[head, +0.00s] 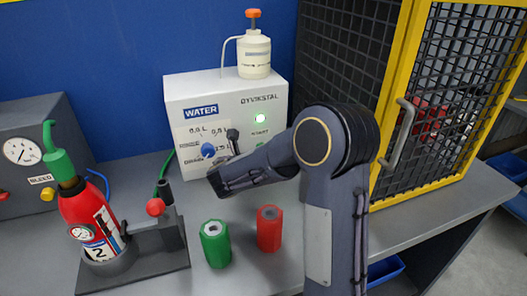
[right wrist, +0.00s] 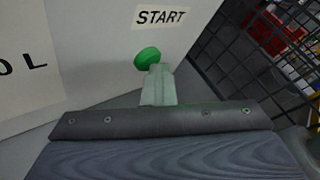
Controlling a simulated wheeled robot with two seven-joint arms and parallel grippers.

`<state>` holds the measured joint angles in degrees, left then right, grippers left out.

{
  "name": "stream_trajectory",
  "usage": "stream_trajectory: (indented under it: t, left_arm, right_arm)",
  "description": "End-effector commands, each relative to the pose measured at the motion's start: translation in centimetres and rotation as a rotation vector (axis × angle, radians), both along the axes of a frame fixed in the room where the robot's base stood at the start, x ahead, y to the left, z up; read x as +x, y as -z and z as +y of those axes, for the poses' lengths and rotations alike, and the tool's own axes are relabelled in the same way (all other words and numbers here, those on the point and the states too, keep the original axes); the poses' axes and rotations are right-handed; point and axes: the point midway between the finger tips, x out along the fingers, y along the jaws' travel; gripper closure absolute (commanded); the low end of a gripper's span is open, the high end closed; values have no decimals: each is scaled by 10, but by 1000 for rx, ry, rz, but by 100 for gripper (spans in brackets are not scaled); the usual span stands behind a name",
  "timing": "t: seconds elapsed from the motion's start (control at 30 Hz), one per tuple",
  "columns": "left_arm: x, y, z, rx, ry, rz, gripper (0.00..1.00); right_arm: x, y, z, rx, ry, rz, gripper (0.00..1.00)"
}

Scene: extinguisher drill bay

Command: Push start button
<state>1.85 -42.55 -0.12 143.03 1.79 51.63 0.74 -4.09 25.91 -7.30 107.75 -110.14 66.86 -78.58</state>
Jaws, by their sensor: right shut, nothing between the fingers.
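The round green start button (right wrist: 147,58) sits under the START label (right wrist: 161,17) in the right wrist view. My right gripper (right wrist: 158,82) is shut and empty. Its fingertips are just below and right of the button, very close to it; I cannot tell whether they touch. In the head view my right arm crosses in front of the dispenser's lower right and hides the gripper. My left gripper is not in view.
A red extinguisher (head: 84,212) stands in a dark fixture at left, beside a grey gauge box (head: 40,125). A green cylinder (head: 215,243) and a red cylinder (head: 270,228) stand on the grey bench near my arm. A yellow-framed mesh cage (head: 400,60) is at right.

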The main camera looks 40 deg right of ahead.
Motion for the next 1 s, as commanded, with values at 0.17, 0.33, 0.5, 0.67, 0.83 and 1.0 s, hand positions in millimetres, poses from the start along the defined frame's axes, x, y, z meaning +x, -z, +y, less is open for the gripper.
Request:
stream_trajectory:
  t: [0.17,0.33,0.5,0.67,0.83,1.0]
  left_arm:
    - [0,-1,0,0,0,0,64]
    - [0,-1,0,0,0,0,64]
    - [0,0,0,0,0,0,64]
    - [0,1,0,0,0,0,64]
    - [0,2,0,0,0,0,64]
    - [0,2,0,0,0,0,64]
  right_arm:
    - [-3,-2,2,-3,-4,-4,100]
    - [-5,-2,2,-2,-4,-4,100]
    - [-7,-1,3,-1,-3,-3,100]
    - [-19,-1,7,0,-4,-4,100]
    - [-36,-1,12,-1,-3,-2,100]
    - [-52,-1,17,-1,-3,-2,100]
